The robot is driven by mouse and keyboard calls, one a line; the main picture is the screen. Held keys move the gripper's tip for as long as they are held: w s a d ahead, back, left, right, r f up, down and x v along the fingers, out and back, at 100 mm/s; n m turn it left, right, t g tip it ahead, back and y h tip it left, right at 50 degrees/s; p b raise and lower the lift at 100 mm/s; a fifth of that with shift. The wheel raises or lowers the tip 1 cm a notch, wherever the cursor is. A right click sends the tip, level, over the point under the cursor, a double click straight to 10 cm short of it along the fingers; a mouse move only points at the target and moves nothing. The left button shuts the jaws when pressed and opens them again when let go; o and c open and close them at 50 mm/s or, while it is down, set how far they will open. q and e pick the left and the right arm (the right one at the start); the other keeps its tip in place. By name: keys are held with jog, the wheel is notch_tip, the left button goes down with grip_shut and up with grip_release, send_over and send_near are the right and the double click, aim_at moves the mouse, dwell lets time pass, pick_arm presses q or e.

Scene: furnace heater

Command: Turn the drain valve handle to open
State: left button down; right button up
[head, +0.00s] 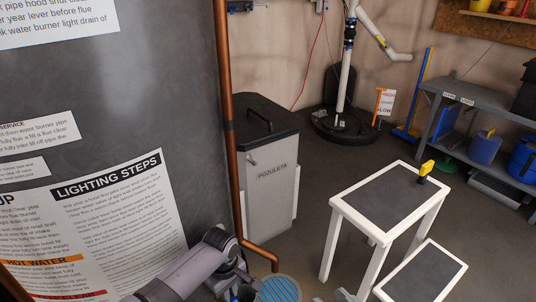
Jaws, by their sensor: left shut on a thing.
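The large grey water heater tank (165,90) with printed instruction sheets fills the left side of the head view. My left arm comes in along the bottom, in front of the tank's lower part. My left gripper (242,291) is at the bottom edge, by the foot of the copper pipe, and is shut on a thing. The drain valve handle is hidden by my wrist and the frame edge, so its angle cannot be told.
A copper pipe (228,120) runs down beside the tank and bends near a blue-grated floor drain (280,290). A grey bin (268,185) stands behind it. A white-framed step stool (345,207) with a yellow-handled tool (425,170) stands right. Shelves (490,115) line the right wall.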

dwell(0.3)
pick_arm(q)
jog(key=shift+r+n+p, duration=0.1)
jog(key=shift+n+p, duration=0.4)
jog(key=shift+n, duration=0.5)
jog(key=c, duration=1)
grip_release()
